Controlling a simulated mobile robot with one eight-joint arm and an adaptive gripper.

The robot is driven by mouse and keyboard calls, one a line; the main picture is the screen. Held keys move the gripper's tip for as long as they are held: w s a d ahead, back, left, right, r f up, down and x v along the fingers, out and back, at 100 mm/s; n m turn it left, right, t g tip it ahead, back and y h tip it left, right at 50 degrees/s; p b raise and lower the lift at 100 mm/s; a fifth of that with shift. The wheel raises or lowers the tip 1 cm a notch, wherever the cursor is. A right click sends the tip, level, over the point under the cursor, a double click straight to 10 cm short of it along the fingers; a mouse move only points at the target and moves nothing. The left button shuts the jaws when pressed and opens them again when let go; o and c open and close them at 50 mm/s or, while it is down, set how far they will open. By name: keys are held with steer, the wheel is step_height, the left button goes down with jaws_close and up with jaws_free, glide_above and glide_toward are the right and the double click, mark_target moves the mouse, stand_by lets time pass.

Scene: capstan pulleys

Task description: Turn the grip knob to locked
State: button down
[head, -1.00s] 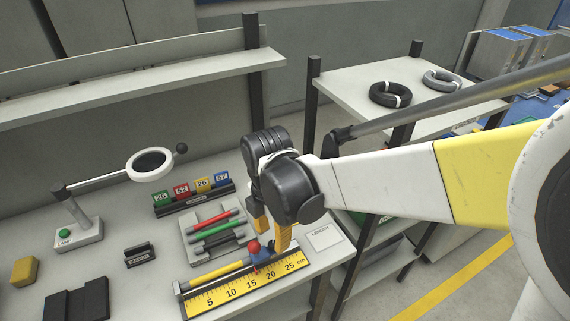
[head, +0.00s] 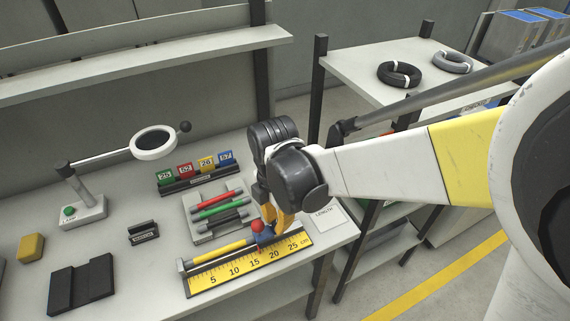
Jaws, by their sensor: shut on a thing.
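A yellow ruler (head: 222,274) marked in centimetres lies near the bench's front edge. A yellow rod (head: 220,251) lies along its back edge. A blue clamp (head: 265,238) with a red ball (head: 257,226) sits at the rod's right end. My gripper (head: 272,222) points down at this clamp, its yellow fingers shut at the blue part, just right of the red ball. The fingers hide much of what they hold, so I cannot make out the knob's outline or its locked mark.
A rack of red, green and black rods (head: 217,211) stands close behind the ruler. Numbered blocks (head: 196,170), a lamp with a ring magnifier (head: 154,143) and a LENGTH card (head: 329,213) are nearby. The bench's right edge is close to my gripper.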

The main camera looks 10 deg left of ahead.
steer(key=shift+m, duration=0.4)
steer(key=m+p, duration=0.1)
steer(key=m, duration=0.4)
steer(key=shift+m, duration=0.3)
steer(key=m, duration=0.5)
stand_by(0.3)
steer(key=c, duration=1.3)
jaws_free()
